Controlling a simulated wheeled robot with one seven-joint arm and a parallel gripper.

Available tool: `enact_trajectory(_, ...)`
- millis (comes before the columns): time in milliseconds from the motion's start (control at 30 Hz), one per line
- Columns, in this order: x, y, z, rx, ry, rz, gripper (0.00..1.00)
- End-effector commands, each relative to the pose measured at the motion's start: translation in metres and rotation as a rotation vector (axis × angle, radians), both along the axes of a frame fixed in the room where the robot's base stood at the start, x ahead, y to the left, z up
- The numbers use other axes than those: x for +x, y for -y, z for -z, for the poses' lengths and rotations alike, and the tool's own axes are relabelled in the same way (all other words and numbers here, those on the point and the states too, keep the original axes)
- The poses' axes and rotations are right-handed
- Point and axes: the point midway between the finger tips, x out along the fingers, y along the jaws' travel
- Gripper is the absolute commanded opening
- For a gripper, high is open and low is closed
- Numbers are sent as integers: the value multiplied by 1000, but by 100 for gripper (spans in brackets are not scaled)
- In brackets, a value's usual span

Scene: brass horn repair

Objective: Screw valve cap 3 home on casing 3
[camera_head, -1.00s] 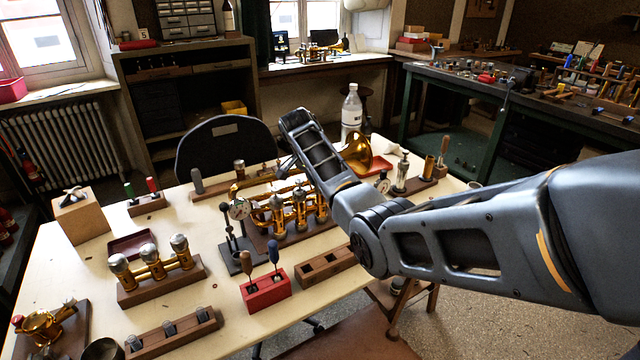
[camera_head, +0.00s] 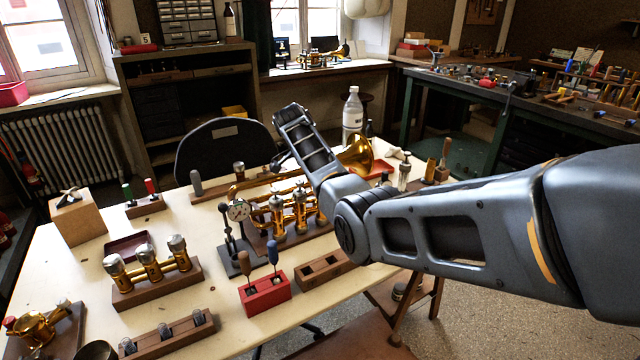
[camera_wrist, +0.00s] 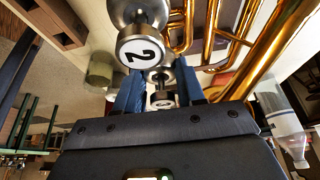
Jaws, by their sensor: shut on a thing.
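The brass horn (camera_head: 285,190) lies on a stand on the cream table, its casings upright in a row and its bell to the right. In the wrist view my gripper (camera_wrist: 160,76) has its two blue fingers on either side of a silver valve cap (camera_wrist: 162,100), shut on it. I take it to be valve cap 3, but its number is not clearly readable. It appears in line with casing 3, mostly hidden; I cannot tell how far it is seated. The cap marked 2 (camera_wrist: 140,50) stands close beside my fingers. In the head view my arm hides the gripper's fingers.
A dial gauge on a stand (camera_head: 238,212) stands left of the horn. A red block with two screwdrivers (camera_head: 266,292) and wooden holders (camera_head: 325,268) are in front. A block with three silver-topped casings (camera_head: 160,285) is at left. A bottle (camera_head: 352,112) is behind.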

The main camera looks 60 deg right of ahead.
Motion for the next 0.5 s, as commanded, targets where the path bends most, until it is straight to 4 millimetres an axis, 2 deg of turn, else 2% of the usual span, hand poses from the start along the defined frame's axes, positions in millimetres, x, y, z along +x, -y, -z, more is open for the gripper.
enact_trajectory(133, 1, 0, 3, 1, 1, 69, 2)
enact_trajectory(167, 0, 1, 1, 0, -1, 71, 40)
enact_trajectory(433, 0, 0, 0, 0, 0, 67, 66)
enact_trajectory(500, 0, 0, 0, 0, 0, 67, 68)
